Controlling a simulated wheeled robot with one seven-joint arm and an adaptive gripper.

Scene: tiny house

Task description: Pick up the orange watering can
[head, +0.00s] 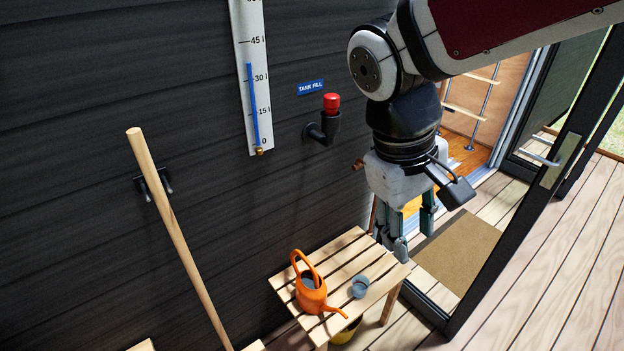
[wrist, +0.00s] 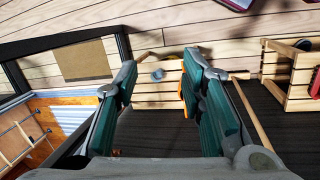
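The orange watering can (head: 310,288) stands upright on a small slatted wooden table (head: 345,255) against the dark wall. Its spout points to the lower right in the head view. My gripper (head: 408,238) is above and to the right of the can, pointing down, apart from it. In the wrist view my gripper (wrist: 165,80) is open, with nothing between its fingers. There the can (wrist: 184,92) shows only as an orange sliver, mostly hidden behind the right finger. The slatted table (wrist: 155,100) shows between the fingers.
A small cup (head: 360,286) stands on the table beside the spout. A wooden pole (head: 180,240) leans at the left. A red-capped pipe (head: 329,115) juts from the wall. An open glass door (head: 530,175) and a brown mat (head: 457,250) are at the right.

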